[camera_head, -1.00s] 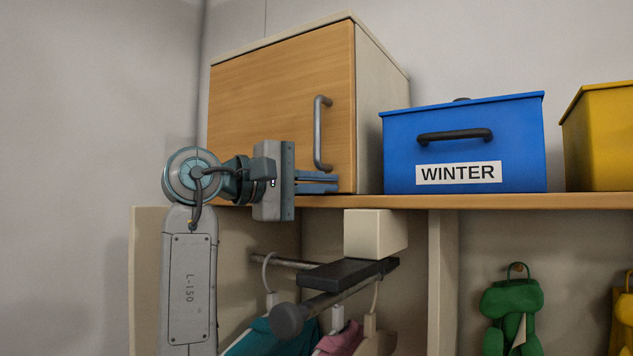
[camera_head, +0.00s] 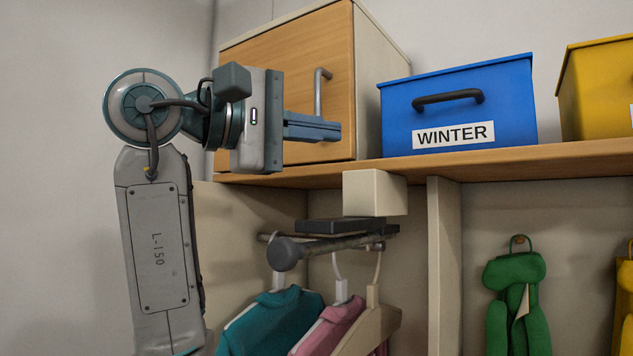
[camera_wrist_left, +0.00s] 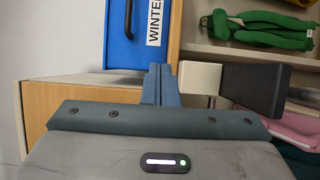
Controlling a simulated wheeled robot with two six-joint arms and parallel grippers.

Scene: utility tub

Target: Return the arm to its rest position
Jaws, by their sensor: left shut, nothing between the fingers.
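My left gripper (camera_head: 318,128) is up at the shelf, in front of the wooden cabinet door (camera_head: 290,75), with its blue fingers pointing right. The fingers are together with nothing between them. They overlap the lower part of the door near its grey handle (camera_head: 320,95); I cannot tell how far apart they are in depth. The fingers also show in the left wrist view (camera_wrist_left: 160,85). The door looks closed. My right gripper is not in view.
A blue box labelled WINTER (camera_head: 460,105) and a yellow box (camera_head: 597,90) stand on the wooden shelf (camera_head: 500,165). Below hang a rail (camera_head: 330,245) with clothes on hangers (camera_head: 275,320), a cream block (camera_head: 375,192) and a green item on a hook (camera_head: 515,290). Open wall lies left.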

